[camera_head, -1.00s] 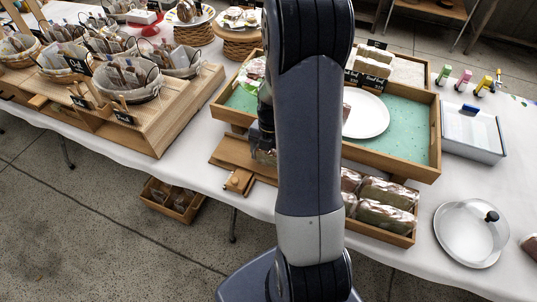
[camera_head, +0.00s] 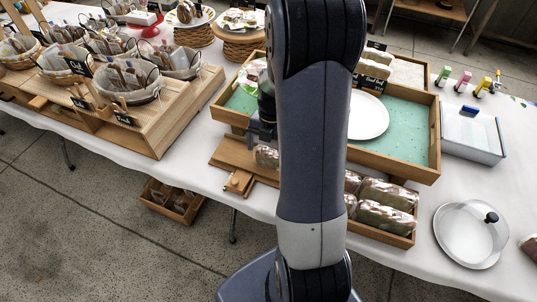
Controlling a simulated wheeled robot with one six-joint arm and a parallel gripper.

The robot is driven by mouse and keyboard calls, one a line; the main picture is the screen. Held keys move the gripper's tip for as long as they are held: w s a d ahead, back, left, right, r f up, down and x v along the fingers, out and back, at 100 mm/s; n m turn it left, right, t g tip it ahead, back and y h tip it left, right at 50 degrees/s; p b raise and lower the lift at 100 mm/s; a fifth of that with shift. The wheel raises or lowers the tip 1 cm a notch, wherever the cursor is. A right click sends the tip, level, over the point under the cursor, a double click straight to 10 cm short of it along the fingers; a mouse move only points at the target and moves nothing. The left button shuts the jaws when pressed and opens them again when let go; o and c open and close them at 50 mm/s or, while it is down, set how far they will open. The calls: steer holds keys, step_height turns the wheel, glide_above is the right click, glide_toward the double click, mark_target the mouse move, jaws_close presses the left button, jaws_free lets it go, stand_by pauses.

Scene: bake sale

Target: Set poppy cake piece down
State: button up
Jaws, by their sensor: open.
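A wrapped cake piece (camera_head: 266,157), which I take for the poppy cake piece, lies on the wooden board (camera_head: 232,152) in front of the teal-lined tray. My arm hides its right part. My gripper (camera_head: 262,143) is open just above the piece, with a small gap between them. My arm hides part of the gripper as well.
The wooden tray (camera_head: 436,135) holds a white plate (camera_head: 368,118) and wrapped goods. A crate of wrapped loaves (camera_head: 384,204) stands at the front. A glass-domed plate (camera_head: 470,235) and a lidded box (camera_head: 473,135) are at right. Baskets (camera_head: 138,88) fill the left.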

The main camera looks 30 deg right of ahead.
step_height(320, 180, up, 8)
steer(key=d, duration=0.1)
steer(key=shift+w+r, duration=0.15)
steer(key=shift+w, duration=0.2)
